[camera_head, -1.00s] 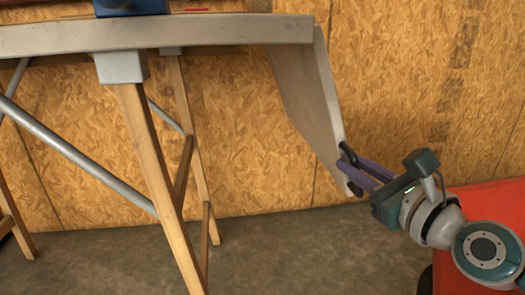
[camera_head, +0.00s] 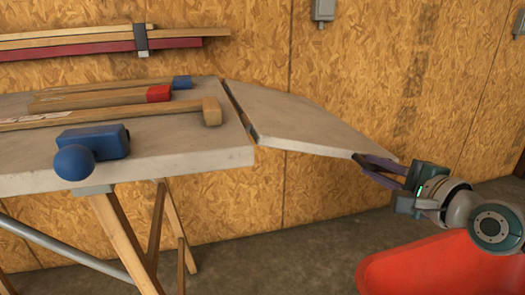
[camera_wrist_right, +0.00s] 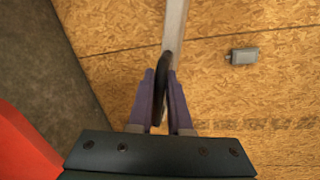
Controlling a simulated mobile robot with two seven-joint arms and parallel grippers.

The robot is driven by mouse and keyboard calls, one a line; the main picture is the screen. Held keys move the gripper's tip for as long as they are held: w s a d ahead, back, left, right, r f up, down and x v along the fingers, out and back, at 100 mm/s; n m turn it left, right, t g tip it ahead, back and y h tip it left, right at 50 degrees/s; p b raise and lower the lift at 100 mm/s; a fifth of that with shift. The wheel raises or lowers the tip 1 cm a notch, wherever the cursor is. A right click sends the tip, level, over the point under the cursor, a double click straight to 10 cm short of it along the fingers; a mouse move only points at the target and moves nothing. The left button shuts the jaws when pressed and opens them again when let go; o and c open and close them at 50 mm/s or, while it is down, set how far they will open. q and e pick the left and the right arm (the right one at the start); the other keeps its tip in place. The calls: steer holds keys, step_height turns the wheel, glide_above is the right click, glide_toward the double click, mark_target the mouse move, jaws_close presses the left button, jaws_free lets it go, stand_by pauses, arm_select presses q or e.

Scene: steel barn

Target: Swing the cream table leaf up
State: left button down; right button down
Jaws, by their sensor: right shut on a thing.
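The cream table leaf (camera_head: 305,122) is hinged at the right end of the table (camera_head: 190,152). It slopes down a little from the hinge toward its outer edge at the right. My left gripper does not show.
On the table lie several wooden-handled tools (camera_head: 120,112) and a blue block with a ball (camera_head: 92,148). Wooden strips (camera_head: 110,40) hang on the board wall (camera_head: 270,45) behind. A red surface (camera_head: 435,265) is below my right arm.

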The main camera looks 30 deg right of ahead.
steer(key=r+n+p, duration=0.1)
steer(key=r+p, duration=0.3)
steer(key=r+n+p, duration=0.1)
steer(key=r+p, duration=0.1)
steer(key=shift+s+d+r+n+h, duration=0.2)
steer(key=shift+d+n+h, duration=0.1)
steer(key=shift+d+h, duration=0.1)
steer(key=shift+w+r, duration=0.1)
steer(key=shift+r, duration=0.05)
steer(key=shift+w+r, duration=0.1)
steer(key=shift+r, duration=0.1)
steer(key=c, duration=0.8)
jaws_free()
steer(key=shift+f, duration=0.15)
steer(key=shift+c, duration=0.2)
steer(key=p+v, duration=0.3)
steer(key=v, duration=0.7)
steer(key=shift+a, duration=0.15)
